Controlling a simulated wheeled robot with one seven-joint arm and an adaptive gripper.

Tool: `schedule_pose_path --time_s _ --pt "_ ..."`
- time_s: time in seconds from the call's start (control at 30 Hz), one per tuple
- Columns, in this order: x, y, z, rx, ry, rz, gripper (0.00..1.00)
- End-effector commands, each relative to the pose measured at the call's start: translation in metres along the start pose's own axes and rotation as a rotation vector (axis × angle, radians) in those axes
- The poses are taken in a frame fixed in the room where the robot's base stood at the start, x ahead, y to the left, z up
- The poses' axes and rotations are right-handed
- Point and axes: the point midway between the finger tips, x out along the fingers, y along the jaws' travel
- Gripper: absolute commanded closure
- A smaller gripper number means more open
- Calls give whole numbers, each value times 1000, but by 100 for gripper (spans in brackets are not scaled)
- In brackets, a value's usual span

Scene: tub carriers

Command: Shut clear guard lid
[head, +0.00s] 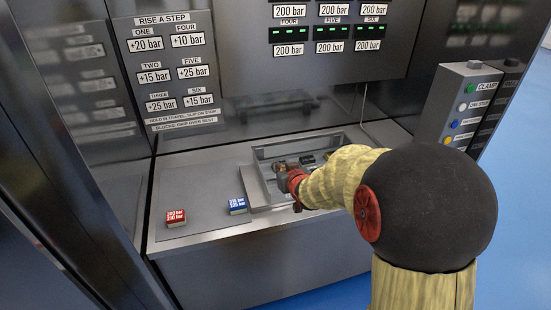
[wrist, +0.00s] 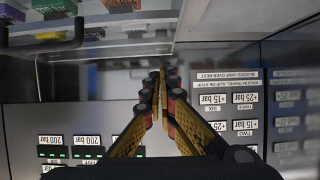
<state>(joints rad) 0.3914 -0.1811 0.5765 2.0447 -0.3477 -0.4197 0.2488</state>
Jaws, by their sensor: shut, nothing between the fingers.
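My gripper (head: 283,168) reaches into or just over a grey recessed tray (head: 258,165) in the bench top. Its fingers are together and empty; in the wrist view the closed fingertips (wrist: 161,78) point toward the top of the picture. The clear guard lid is hard to make out. A thin pale edge (head: 372,127) rises behind the tray's right side and may be the raised lid's border. In the wrist view a clear pane with a pale edge (wrist: 105,49) lies beyond the fingertips at upper left; I cannot tell whether they touch it.
A red block (head: 176,218) and a blue block (head: 237,205) stand on the bench left of the tray. A column of coloured buttons (head: 462,107) is at the right. Label panels (head: 172,70) and green-lit displays (head: 330,31) line the back wall.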

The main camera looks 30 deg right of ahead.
Motion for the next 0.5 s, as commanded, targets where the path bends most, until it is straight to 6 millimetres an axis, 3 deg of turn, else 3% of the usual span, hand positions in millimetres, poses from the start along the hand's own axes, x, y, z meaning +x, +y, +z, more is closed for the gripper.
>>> schedule_pose_path --time_s 0.03,0.3,0.5 --pt "4 0 15 0 -2 0 100" --pt "14 0 64 1 -2 1 100" --pt "22 0 87 0 -1 0 100"
